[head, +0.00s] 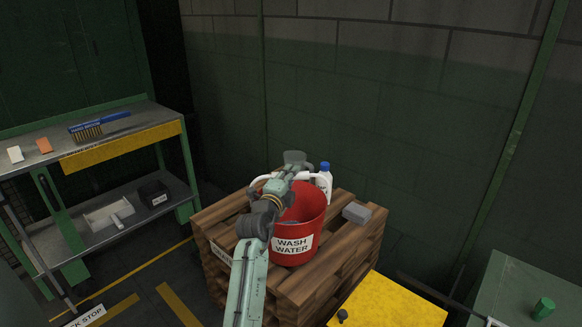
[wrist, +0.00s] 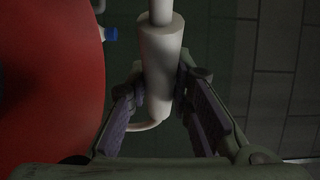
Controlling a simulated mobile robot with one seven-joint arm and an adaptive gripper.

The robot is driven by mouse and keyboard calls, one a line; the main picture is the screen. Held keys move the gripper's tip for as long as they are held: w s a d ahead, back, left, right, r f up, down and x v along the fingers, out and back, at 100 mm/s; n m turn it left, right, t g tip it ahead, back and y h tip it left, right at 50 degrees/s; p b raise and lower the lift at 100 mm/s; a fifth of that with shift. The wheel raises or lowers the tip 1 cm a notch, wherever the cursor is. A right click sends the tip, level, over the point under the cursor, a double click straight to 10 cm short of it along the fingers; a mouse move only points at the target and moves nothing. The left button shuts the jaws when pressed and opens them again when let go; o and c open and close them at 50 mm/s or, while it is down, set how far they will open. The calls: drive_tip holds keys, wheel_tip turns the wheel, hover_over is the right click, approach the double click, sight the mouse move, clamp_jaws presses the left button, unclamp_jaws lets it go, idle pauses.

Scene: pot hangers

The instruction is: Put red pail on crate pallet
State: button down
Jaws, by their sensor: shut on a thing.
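The red pail (head: 312,222), labelled "WASH WATER", is upright at the top of the wooden crate pallet (head: 225,262). I cannot tell whether its base touches the slats. My arm reaches across the pail's left side and hides part of it. In the wrist view my gripper (wrist: 162,82) is shut on the pale grip of the pail's handle (wrist: 158,60), with a finger on each side. The pail's red wall (wrist: 50,85) fills the left of that view.
A white bottle with a blue cap (head: 325,181) stands behind the pail. A grey block (head: 357,213) lies on the pallet to its right. A yellow platform (head: 390,305) is in front, a green surface (head: 515,290) at right, and a metal shelf bench (head: 115,150) at left.

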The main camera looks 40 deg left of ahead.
drive_tip(key=shift+f, duration=0.1)
idle(0.3)
drive_tip(key=c, duration=1.8)
unclamp_jaws()
drive_tip(key=shift+f, duration=0.2)
drive_tip(key=shift+c, duration=0.2)
drive_tip(key=o, duration=0.4)
drive_tip(key=shift+r, duration=0.1)
